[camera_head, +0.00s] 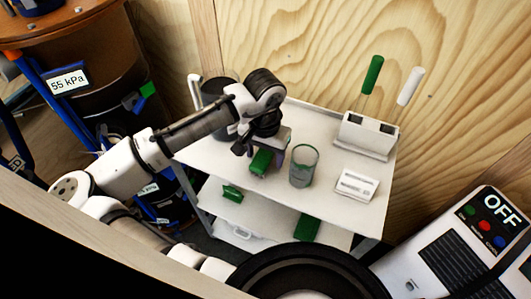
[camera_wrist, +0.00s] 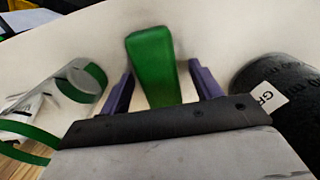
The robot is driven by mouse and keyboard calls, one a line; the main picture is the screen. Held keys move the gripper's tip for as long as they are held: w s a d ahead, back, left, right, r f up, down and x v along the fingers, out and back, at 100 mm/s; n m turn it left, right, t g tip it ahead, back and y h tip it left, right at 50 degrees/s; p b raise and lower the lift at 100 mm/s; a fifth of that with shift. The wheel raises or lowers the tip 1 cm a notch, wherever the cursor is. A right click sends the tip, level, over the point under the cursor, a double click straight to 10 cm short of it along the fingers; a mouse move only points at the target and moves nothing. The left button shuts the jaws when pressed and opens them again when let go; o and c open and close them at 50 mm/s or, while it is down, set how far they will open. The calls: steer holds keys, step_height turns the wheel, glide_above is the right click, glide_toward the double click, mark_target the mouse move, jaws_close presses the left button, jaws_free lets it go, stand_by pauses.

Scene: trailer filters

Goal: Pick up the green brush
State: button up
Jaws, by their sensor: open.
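A green block-like piece (camera_head: 262,162), which looks like the green brush, lies on the white top shelf of a cart (camera_head: 325,215). My gripper (camera_head: 263,146) is directly over it, pointing down, and covers part of it. In the wrist view the green piece (camera_wrist: 152,62) reaches between the two purple fingers of my open gripper (camera_wrist: 163,86), with a gap on each side. Its near end is hidden behind the gripper body. I cannot tell how high the fingers are above the shelf.
A clear glass (camera_head: 304,167) stands close right of the gripper. A dark canister (camera_head: 212,96) is behind left; it shows in the wrist view (camera_wrist: 278,92). The white holder (camera_head: 366,137) and a small white box (camera_head: 356,185) are right. A wooden wall (camera_head: 300,50) rises behind.

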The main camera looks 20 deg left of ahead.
steer(key=c, duration=1.2)
steer(key=shift+o, duration=0.2)
step_height(320, 180, up, 20)
steer(key=o, duration=0.5)
steer(key=c, duration=0.3)
